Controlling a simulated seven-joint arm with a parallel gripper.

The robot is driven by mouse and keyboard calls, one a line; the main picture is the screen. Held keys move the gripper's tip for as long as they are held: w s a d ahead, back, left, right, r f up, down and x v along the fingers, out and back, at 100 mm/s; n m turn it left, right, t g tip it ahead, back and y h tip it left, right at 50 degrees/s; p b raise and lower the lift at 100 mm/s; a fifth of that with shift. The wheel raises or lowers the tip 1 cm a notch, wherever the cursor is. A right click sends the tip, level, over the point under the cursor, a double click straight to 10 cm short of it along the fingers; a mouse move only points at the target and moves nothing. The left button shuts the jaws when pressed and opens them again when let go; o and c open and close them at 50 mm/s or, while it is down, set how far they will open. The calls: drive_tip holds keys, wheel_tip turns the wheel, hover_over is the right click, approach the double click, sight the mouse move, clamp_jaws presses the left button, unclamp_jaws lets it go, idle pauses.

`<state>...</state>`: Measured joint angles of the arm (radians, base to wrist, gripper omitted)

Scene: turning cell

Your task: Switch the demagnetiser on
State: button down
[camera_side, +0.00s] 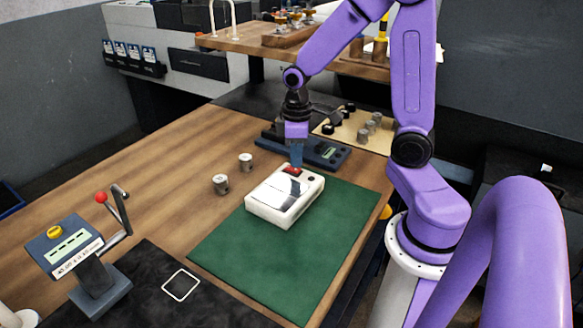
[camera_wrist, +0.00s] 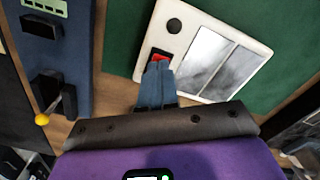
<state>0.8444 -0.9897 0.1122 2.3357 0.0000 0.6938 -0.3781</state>
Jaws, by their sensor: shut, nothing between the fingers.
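The demagnetiser is a white box (camera_side: 266,208) with dark and pale metal plates on top, at the upper part of a green mat (camera_side: 242,258). A red rocker switch (camera_side: 292,171) sits at its far end, beside a round black knob (camera_side: 311,179). In the wrist view the box (camera_wrist: 250,76) shows with its red switch (camera_wrist: 158,57) and black knob (camera_wrist: 174,26). My gripper (camera_side: 296,165) is shut and empty, pointing down with its tips at the switch. In the wrist view the fingertips (camera_wrist: 158,66) cover part of the switch; contact cannot be told.
Two metal cylinders (camera_side: 221,184) stand left of the box. A blue-grey device (camera_side: 325,154) with a display lies behind it. A lever stand with a red ball (camera_side: 101,198) is at the front left.

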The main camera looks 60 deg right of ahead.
sight(296, 170)
drive_tip(key=shift+f, duration=0.75)
idle(0.4)
drive_tip(key=shift+r, duration=3.55)
drive_tip(key=s+a+n, duration=0.3)
drive_tip(key=s+a, duration=0.3)
drive_tip(key=s, duration=0.2)
drive_tip(key=s+a+n, duration=0.3)
drive_tip(key=s+a, duration=0.2)
drive_tip(key=s, duration=0.4)
drive_tip(key=shift+s+a+f+n, duration=0.15)
drive_tip(key=shift+s+a+n, duration=0.1)
drive_tip(key=shift+a+n, duration=0.1)
